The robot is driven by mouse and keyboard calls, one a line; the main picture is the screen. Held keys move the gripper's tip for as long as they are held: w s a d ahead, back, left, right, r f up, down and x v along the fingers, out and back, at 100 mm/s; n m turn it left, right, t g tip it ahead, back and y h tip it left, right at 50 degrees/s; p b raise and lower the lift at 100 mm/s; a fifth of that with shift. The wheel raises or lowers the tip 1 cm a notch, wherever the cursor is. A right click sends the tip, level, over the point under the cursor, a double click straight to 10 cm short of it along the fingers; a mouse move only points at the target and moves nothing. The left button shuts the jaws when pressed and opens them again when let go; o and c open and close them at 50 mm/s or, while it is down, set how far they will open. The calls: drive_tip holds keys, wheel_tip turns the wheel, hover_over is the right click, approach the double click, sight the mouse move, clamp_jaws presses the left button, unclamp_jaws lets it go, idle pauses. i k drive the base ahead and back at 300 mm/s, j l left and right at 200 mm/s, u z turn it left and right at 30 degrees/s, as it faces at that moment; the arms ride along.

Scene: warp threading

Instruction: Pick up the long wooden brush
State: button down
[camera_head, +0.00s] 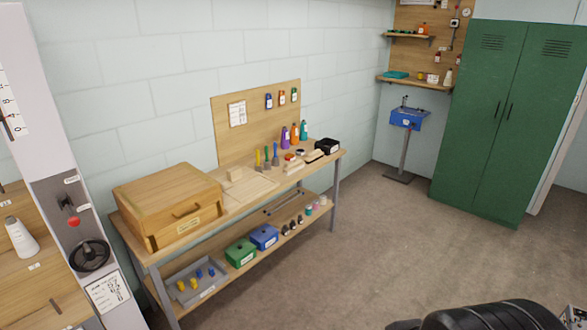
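Several small brush-like tools stand near the middle of the wooden workbench (232,206), including a blue-handled one (275,154). A light wooden piece (293,168) lies to their right, and a longer wooden piece with a dark part (314,156) lies near the black bin. Either could be the long wooden brush; they are too small to tell. My gripper cannot be made out; only dark parts of my own body show at the bottom right, far from the bench.
A wooden box (170,198) fills the bench's left end. Bottles (294,135) and a black bin (327,146) stand at the right. The lower shelf holds a green box (240,252) and a blue box (264,237). Open floor lies before the bench and green locker (500,120).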

sight(292, 167)
drive_tip(key=i+j, duration=0.5)
drive_tip(key=i+z, duration=0.25)
drive_tip(key=i, duration=0.25)
drive_tip(key=i+z, duration=0.25)
drive_tip(key=i, duration=0.25)
drive_tip(key=i+j+z, duration=0.3)
drive_tip(key=i, duration=0.2)
drive_tip(key=i+j+z, duration=0.25)
drive_tip(key=i, duration=0.2)
drive_tip(key=i+j+u, duration=0.2)
drive_tip(key=i+u, duration=0.2)
drive_tip(key=i, duration=0.15)
drive_tip(key=i+u, duration=0.45)
drive_tip(key=i+l+u, duration=0.15)
drive_tip(key=i+u, duration=0.25)
drive_tip(key=i, duration=0.2)
